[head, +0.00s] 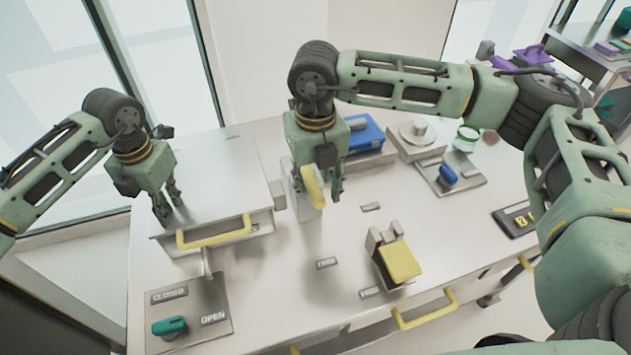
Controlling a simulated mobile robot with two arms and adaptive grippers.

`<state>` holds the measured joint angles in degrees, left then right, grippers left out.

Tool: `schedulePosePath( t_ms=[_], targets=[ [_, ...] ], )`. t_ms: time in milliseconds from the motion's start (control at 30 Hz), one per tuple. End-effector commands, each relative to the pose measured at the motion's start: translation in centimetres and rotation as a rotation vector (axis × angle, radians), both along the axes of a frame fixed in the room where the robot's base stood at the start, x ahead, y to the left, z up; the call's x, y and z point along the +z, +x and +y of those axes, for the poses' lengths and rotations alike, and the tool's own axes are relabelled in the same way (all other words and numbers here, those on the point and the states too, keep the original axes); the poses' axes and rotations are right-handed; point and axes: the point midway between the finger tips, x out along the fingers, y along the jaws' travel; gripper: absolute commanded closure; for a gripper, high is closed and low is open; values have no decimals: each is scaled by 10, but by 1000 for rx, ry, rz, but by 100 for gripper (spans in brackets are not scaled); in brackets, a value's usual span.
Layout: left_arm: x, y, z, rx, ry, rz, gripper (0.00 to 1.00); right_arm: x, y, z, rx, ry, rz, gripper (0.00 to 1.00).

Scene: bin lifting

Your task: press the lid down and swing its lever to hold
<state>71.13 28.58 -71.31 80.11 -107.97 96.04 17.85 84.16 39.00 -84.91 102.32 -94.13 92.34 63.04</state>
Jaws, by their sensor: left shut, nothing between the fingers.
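The metal lid (225,170) is a flat grey plate on a box at the left, with a yellow bar handle (213,233) along its front. My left gripper (168,212) points down at the lid's left front part. Its fingers are shut and empty, and look to be at or just over the surface. A rounded yellow lever (312,187) stands upright right of the box. My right gripper (325,190) points down right at it; one finger shows on its right side and the other is hidden, so I cannot tell whether it grips it.
A plate marked CLOSED and OPEN (210,290) with a teal knob (170,326) lies front left. A bracket with a yellow pad (400,262) stands front right. A blue box (365,133) and a blue-knobbed plate (465,183) are behind.

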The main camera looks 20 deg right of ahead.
Motion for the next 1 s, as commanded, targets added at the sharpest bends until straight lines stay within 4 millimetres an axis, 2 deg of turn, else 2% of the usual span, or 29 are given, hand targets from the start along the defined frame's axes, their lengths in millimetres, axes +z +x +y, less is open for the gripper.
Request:
schedulePosePath(
  t_ms=[67, 500, 1000],
  targets=[
    [-4, -1, 2, 2, 5, 4, 100, 0, 0, 0, 0, 0, 0, 64],
    [-4, -1, 2, 2, 5, 4, 100, 0, 0, 0, -1, 0, 0, 100],
    [-4, -1, 2, 2, 5, 4, 100, 0, 0, -2, 13, -1, 0, 100]
  ],
)
